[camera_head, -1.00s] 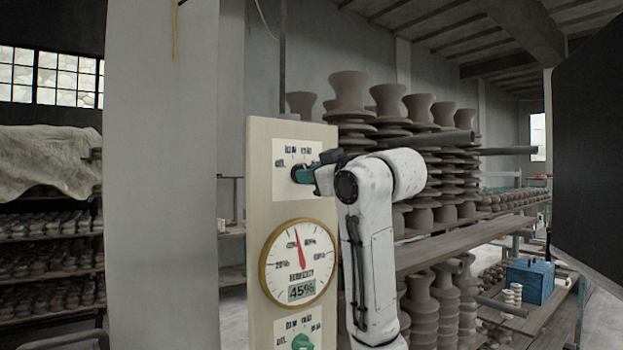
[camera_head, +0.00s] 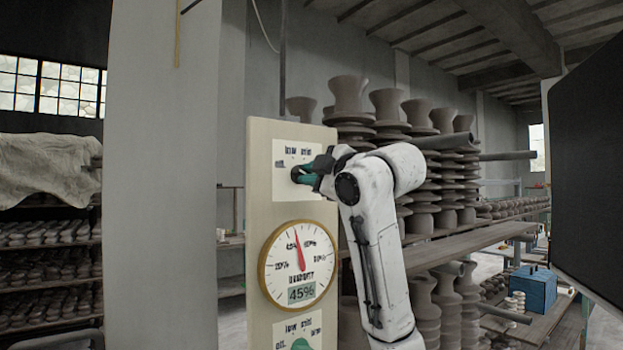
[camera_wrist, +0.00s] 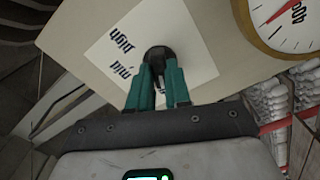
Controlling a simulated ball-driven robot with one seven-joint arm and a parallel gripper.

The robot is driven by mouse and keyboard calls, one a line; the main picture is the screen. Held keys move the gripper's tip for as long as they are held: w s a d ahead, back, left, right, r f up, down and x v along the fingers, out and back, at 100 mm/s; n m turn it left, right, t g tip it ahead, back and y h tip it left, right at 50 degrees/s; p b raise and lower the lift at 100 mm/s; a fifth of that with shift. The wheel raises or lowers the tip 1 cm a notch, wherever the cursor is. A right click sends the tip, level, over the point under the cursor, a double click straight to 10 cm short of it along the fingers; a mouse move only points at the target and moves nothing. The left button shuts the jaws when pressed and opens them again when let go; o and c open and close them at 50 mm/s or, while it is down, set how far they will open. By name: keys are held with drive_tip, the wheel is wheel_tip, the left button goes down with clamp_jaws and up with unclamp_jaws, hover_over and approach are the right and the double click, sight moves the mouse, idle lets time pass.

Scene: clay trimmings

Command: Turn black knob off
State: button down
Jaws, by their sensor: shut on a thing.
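The black knob (camera_wrist: 158,53) sits on a white label plate (camera_wrist: 112,62) with printed words, fixed to a pale upright board. In the wrist view the two teal fingers of my gripper (camera_wrist: 157,72) close around the knob's near part; its round far end shows past the tips. In the head view my gripper (camera_head: 303,174) reaches the upper plate (camera_head: 284,152) from the right and hides most of the knob. The knob's pointer direction cannot be told.
A round gauge (camera_head: 274,260) reading 45% is just below the knob on the board (camera_head: 259,205). A green knob (camera_head: 302,344) is lower down. Shelves of clay pieces (camera_head: 387,105) stand behind my arm. A blue box (camera_head: 532,290) is at lower right.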

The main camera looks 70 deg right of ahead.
drive_tip(key=shift+f+n, duration=0.1)
drive_tip(key=shift+n, duration=0.2)
drive_tip(key=c, duration=1.1)
unclamp_jaws()
drive_tip(key=shift+o, duration=0.2)
drive_tip(key=b+v, duration=0.3)
drive_tip(key=v, duration=0.7)
drive_tip(key=shift+s+a, duration=0.2)
drive_tip(key=shift+s, duration=0.15)
